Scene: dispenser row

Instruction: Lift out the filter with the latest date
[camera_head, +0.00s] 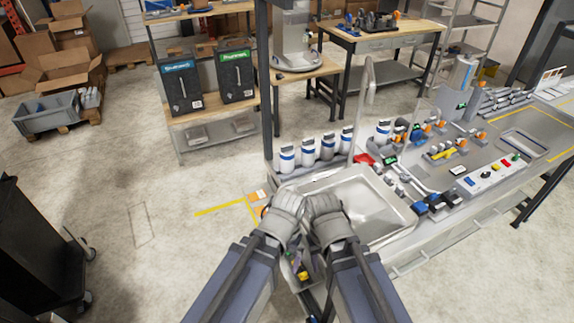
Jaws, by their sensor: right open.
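Several white cylinders with blue bands, which look like the filters, stand upright in a row at the back left of the bench; one is at the left end (287,159), one at the right end (346,139). A similar white and blue cylinder (382,132) stands farther right. No date can be read on any of them. My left gripper (289,200) and my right gripper (323,206) are side by side at the near left edge of the bench, in front of the row and apart from it. My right gripper is open; the fingertips of my left are hard to make out.
A shallow metal tray (404,216) lies just right of my grippers. A control box with coloured buttons (490,176) and several small fittings sit to the right. A clear upright frame (368,85) rises behind the row. Floor left of the bench is free.

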